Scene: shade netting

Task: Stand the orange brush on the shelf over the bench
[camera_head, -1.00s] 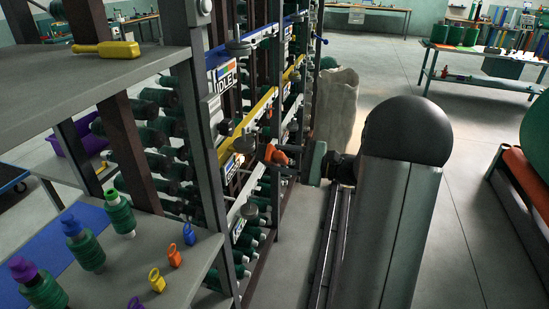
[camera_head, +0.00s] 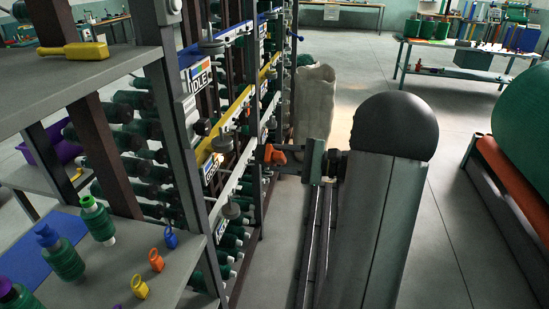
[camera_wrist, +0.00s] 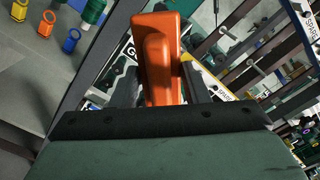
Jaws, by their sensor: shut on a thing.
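The orange brush (camera_head: 274,154) is held sideways in my gripper (camera_head: 288,163), out over the floor beside the rack. In the wrist view the brush (camera_wrist: 160,55) stands out between the two dark fingers of my gripper (camera_wrist: 162,88), which are shut on it. Its bristles cannot be made out. The shelf over the bench (camera_head: 40,92) is the grey board at the upper left, far to the left of my gripper. The bench (camera_head: 120,265) is below at the lower left.
The rack of dark green spools (camera_head: 145,140), with its grey posts, stands between my gripper and the bench. A pale sack (camera_head: 314,100) stands behind my gripper. Floor on the right (camera_head: 450,230) is clear.

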